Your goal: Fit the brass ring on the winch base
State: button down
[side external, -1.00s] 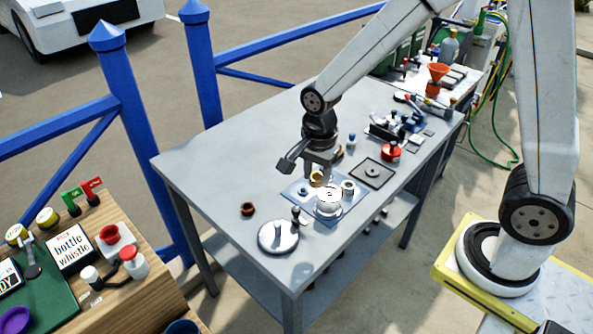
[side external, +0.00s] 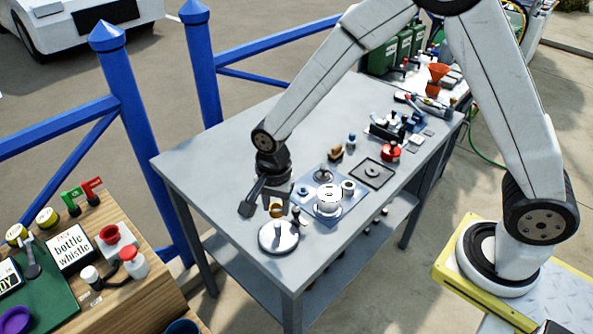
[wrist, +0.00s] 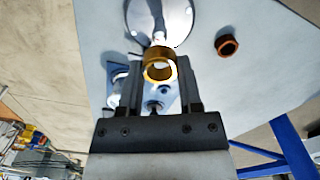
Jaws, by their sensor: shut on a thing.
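My gripper (side external: 274,204) is shut on the brass ring (side external: 277,211). In the wrist view the brass ring (wrist: 159,68) sits between the fingertips, its opening showing. The ring is left of the blue plate (side external: 318,216) and just behind the grey disc (side external: 272,241); its exact height is unclear. The blue plate carries a white drum (side external: 329,194) and several small round fittings, one a dark post (side external: 323,175) at the back. I cannot tell for sure which of these is the winch base. In the wrist view the gripper partly hides the blue plate (wrist: 171,101).
A disc with a pale knob (wrist: 178,20) is close beyond the ring in the wrist view. A brown ring (wrist: 227,45) lies to its right on the table. A dark square tray (side external: 372,172) and a red pot (side external: 390,152) stand further right.

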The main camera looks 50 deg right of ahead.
aim_at(277, 223)
jog(key=shift+f, duration=1.25)
jog(key=shift+f, duration=2.6)
dwell(2.1)
grip_release()
jog(key=shift+r, duration=0.15)
dwell(0.3)
jog(key=shift+r, duration=3.95)
